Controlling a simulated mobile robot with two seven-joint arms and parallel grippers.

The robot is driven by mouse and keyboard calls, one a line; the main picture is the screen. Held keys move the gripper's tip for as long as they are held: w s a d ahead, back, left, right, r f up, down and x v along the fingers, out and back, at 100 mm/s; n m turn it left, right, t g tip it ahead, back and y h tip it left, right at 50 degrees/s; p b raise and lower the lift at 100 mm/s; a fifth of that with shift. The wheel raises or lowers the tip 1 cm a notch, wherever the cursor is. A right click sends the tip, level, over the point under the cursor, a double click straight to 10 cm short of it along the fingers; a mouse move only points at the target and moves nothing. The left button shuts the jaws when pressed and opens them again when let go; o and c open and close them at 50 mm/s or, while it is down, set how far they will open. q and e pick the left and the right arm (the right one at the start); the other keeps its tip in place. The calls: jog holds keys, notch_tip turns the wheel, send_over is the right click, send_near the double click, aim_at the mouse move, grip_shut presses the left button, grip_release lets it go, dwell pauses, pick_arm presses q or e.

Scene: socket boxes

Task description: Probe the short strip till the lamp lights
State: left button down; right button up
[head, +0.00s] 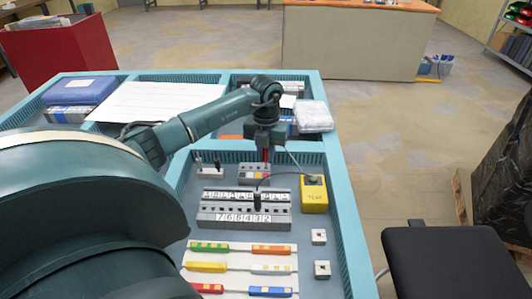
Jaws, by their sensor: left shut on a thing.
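My left gripper (265,146) points down over the tray and is shut on a red probe (265,156). A yellow tester box (314,195) marked TEST stands to the right, with leads running to the probes. Its lamp is too small to read. A black probe (257,203) stands upright at the longer numbered strips (219,221). My right gripper is not in view.
A small grey block with black plugs (208,170) stands left of the short strip. A white panel (232,263) with coloured bars lies in front, with two small square plates (320,237) beside it. The tray has a raised teal rim (341,190). A black chair (440,260) stands to the right.

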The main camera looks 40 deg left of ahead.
pick_arm(q)
jog(key=shift+f, duration=0.3)
jog(key=shift+f+b, duration=0.6)
jog(key=shift+f, duration=0.05)
jog(key=c, duration=1.3)
grip_release()
